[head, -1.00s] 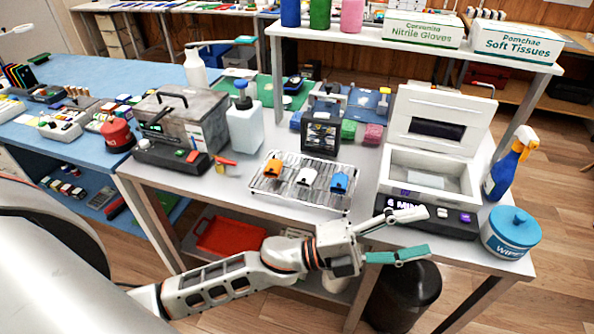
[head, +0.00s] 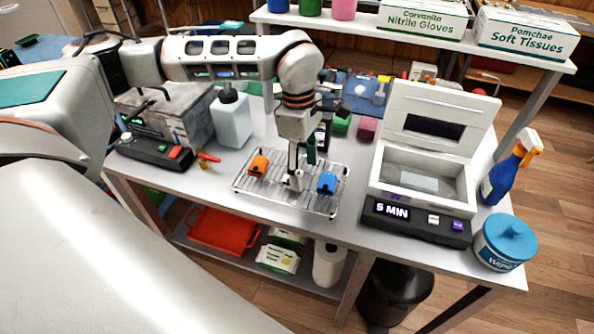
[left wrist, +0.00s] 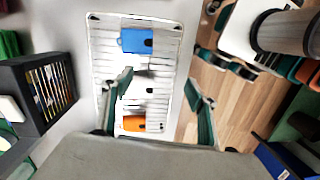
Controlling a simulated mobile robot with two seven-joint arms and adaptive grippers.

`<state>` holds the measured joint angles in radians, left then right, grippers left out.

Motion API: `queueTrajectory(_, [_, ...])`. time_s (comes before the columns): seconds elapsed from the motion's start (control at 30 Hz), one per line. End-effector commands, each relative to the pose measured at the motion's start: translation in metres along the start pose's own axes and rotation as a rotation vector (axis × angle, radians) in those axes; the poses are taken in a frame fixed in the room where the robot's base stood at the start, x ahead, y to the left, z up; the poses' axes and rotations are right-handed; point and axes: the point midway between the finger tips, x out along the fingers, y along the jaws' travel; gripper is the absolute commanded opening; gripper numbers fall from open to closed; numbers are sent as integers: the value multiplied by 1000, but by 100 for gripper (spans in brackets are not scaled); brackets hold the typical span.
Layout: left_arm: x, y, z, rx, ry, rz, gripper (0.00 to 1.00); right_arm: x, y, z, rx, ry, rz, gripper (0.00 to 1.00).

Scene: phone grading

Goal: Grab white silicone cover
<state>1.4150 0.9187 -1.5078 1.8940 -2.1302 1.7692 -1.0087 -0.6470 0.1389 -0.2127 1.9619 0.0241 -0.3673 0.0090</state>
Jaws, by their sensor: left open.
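My left gripper (head: 298,168) points down over the wire rack (head: 327,208) on the grey table, fingers apart. The white silicone cover (head: 291,184) is mostly hidden behind the gripper in the head view. In the left wrist view the white cover (left wrist: 138,88) lies on the rack between the blue and orange covers. The open left gripper (left wrist: 158,78) has one green-padded finger beside or over the white cover and the other past the rack's edge. I cannot tell whether a finger touches it. My right gripper is not in view.
An orange cover (head: 259,165) and a blue cover (head: 327,183) lie close on either side. The open white box with a 5 MIN display (head: 416,218) stands to the right. A white bottle (head: 232,120) and a grey box stand to the left.

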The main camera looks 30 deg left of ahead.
Motion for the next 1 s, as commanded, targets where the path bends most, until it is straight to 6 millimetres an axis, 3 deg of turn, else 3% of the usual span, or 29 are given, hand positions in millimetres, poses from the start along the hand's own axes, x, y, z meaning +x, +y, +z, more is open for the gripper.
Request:
queueTrajectory(0.1, [-19, 14, -28, -17, 78, 48, 58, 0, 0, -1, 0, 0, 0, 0])
queueTrajectory(0.23, [-20, 18, -40, -25, 110, 63, 58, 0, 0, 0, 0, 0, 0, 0])
queueTrajectory(0.8, [46, 26, -49, -24, 109, 63, 58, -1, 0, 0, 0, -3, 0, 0])
queueTrajectory(1.0, [52, 26, -50, -25, 108, 64, 58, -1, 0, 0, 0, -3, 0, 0])
